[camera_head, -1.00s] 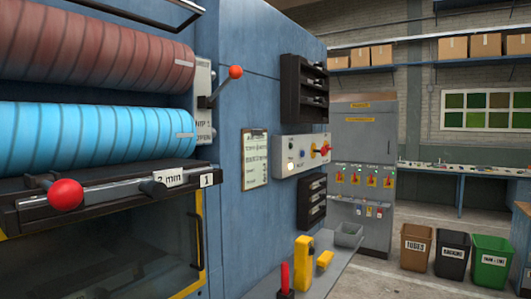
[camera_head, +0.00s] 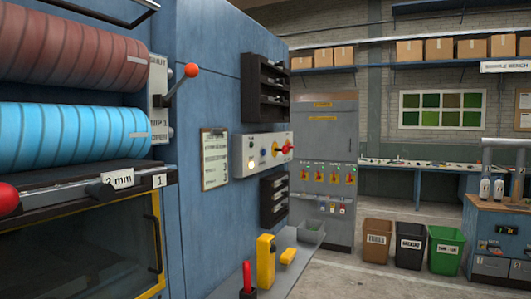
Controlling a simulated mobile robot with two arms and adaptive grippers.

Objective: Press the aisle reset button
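A pale control panel (camera_head: 263,153) is fixed to the side of the blue machine. It carries a lit whitish button (camera_head: 252,163), a small blue button (camera_head: 264,152) and a red and yellow rotary switch (camera_head: 287,149). A grey cabinet (camera_head: 323,140) stands behind, with a row of red and yellow switches and small coloured buttons (camera_head: 335,208) below them. The labels are too small to read, so I cannot tell which button is the aisle reset. Neither of my grippers is in view.
The blue machine with brown and blue rollers (camera_head: 70,135) fills the left. A grey shelf (camera_head: 270,272) holding a yellow tool juts out low. Bins (camera_head: 409,244) stand at the back right, and a blue bench (camera_head: 497,235) is at the right edge. Floor between is clear.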

